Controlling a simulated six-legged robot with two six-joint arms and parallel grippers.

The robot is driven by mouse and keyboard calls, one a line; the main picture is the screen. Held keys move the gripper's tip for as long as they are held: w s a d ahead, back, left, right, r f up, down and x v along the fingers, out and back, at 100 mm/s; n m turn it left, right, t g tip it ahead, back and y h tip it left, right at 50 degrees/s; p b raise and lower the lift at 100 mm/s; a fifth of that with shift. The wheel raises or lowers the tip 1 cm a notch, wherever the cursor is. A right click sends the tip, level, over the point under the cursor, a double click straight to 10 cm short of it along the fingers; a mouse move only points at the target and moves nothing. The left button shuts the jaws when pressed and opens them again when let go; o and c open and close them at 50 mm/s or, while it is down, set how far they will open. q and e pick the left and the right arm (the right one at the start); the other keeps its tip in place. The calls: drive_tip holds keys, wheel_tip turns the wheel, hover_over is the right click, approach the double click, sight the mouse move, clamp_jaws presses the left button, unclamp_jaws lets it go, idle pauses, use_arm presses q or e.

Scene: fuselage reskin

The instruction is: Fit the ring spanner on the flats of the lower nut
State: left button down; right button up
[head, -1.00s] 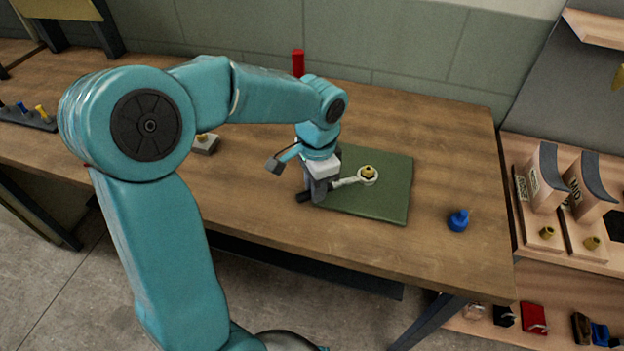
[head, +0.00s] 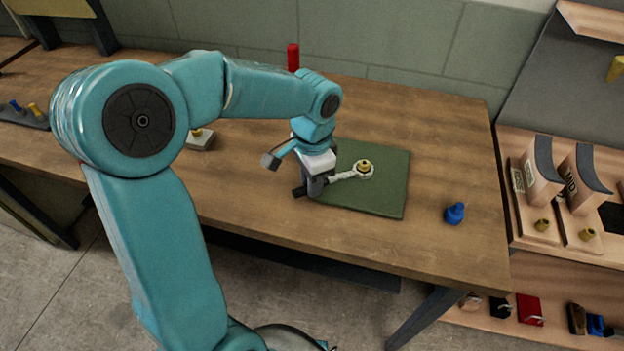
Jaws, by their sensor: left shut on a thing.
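My left gripper (head: 314,188) is shut on the handle of the pale ring spanner (head: 343,176), over the left part of a green mat. The ring end of the spanner points right. A brass nut (head: 364,163) shows inside the ring, its top standing above it. The ring looks to be around the nut; I cannot tell how low it sits on the flats. A second nut or anything under the ring is not visible. My right gripper is not in view.
The green mat (head: 385,195) lies on the wooden bench (head: 260,215). A blue bottle (head: 454,213) stands to its right and a red cylinder (head: 293,58) at the back. A grey block with a brass top (head: 200,140) is at left. Shelves (head: 560,255) stand at right.

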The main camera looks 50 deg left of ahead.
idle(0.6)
use_arm(q)
drive_tip(key=c, duration=0.9)
unclamp_jaws()
drive_tip(key=shift+c, duration=0.2)
wheel_tip(320, 180, up, 5)
drive_tip(key=p, duration=0.4)
drive_tip(key=shift+p, duration=0.3)
drive_tip(key=shift+d, duration=0.1)
